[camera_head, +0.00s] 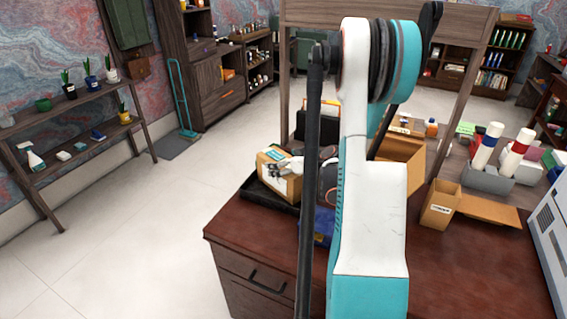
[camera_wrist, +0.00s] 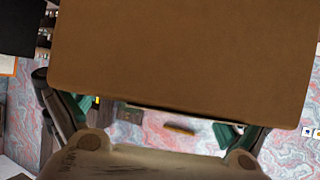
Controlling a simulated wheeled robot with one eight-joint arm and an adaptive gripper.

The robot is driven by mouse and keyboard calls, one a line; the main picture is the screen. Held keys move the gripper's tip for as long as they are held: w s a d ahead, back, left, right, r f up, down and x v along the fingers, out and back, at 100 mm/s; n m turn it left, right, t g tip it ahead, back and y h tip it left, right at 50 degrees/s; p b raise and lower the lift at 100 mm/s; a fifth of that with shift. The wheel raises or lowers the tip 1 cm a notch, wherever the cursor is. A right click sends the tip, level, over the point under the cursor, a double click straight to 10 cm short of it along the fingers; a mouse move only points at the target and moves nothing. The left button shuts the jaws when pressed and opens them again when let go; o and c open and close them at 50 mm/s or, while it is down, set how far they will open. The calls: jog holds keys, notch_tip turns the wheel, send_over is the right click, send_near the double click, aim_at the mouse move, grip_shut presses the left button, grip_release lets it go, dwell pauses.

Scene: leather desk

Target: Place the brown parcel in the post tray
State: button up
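The brown parcel (camera_head: 282,185) is a tan box with a pale label, at the black post tray (camera_head: 256,197) on the desk's left. I cannot tell whether it touches the tray floor. My gripper (camera_head: 290,167) is at the parcel, partly hidden behind my arm. In the wrist view, a plain brown box face (camera_wrist: 180,50), seemingly the parcel, fills the upper middle. It covers the fingertips of my gripper (camera_wrist: 155,118). The green fingers stand apart below its edge, but their contact with the box is hidden.
A blue item (camera_head: 323,226) lies right of the tray. An open cardboard box (camera_head: 402,160), a small labelled box (camera_head: 439,207) and a grey holder with tubes (camera_head: 487,180) stand farther right. The front of the wooden desk (camera_head: 450,270) is clear. Shelves line the walls.

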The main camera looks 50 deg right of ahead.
jog(key=shift+r, duration=0.2)
jog(key=p+v, duration=0.3)
jog(key=v, duration=0.9)
dwell(0.4)
